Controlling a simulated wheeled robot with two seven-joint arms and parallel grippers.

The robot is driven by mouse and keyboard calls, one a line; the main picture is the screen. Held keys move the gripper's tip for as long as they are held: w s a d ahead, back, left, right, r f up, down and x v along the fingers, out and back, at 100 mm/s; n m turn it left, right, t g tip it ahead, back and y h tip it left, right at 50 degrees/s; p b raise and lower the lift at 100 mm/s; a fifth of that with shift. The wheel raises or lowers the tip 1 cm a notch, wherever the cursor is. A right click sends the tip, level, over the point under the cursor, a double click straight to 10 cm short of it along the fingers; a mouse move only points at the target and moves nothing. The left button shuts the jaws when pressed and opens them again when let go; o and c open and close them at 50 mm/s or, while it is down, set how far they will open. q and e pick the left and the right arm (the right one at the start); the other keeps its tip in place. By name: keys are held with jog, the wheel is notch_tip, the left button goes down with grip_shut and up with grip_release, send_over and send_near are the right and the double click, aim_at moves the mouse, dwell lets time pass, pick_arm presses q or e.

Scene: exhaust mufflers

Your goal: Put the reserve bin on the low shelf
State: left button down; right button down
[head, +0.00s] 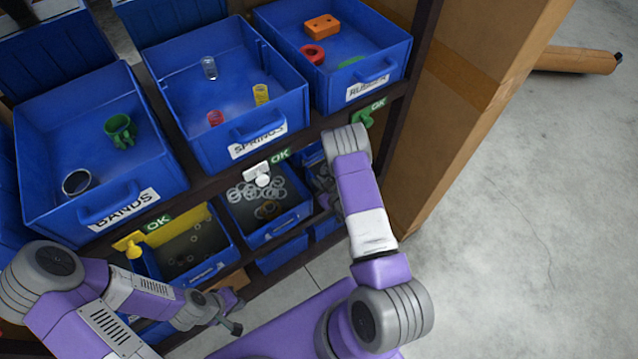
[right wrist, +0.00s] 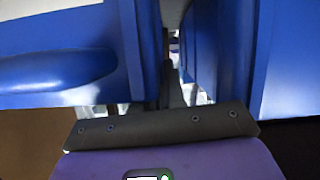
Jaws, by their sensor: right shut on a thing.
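No readable label marks a reserve bin. In the head view, a small blue bin of dark parts (head: 318,180) is on the lower level at the right, partly behind my right arm. My right gripper reaches in there; its jaws are hidden in the head view. In the right wrist view, my right gripper (right wrist: 168,88) is shut between two blue walls, one with a handle (right wrist: 60,68) at left. It appears to hold a blue bin, but the grasped part is unclear. The low shelf is mostly hidden. My left gripper (head: 232,314) is low, in front of the rack, apparently empty.
Blue bins marked BANDS (head: 55,125), SPRINGS (head: 185,110) and RUBBER (head: 340,80) fill the top level. Below are a ring bin (head: 265,235) and a bin with a yellow panel (head: 205,265).

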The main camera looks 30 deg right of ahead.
jog(key=shift+r, duration=0.15)
jog(key=c, duration=1.2)
grip_release()
jog(key=shift+f, duration=0.2)
jog(key=shift+r, duration=0.25)
jog(key=a+p+v, duration=0.1)
jog(key=p+v, duration=0.1)
jog(key=v, duration=0.9)
jog(key=s+a+f+m+g, duration=0.3)
jog(key=s+a+f+g, duration=0.15)
jog(key=a+g, duration=0.4)
jog(key=s+a+g+y, duration=0.1)
jog(key=s+a, duration=0.1)
jog(key=a, duration=0.1)
jog(key=s+a+r+m+g+y, duration=0.1)
jog(key=s+a+g, duration=0.1)
jog(key=s+a, duration=0.1)
jog(key=s+a+g+y, duration=0.1)
jog(key=s+a, duration=0.1)
jog(key=a, duration=0.3)
jog(key=shift+s+a+r+m+g, duration=0.15)
jog(key=shift+s+r+m+g, duration=0.15)
jog(key=shift+s+r+g, duration=0.1)
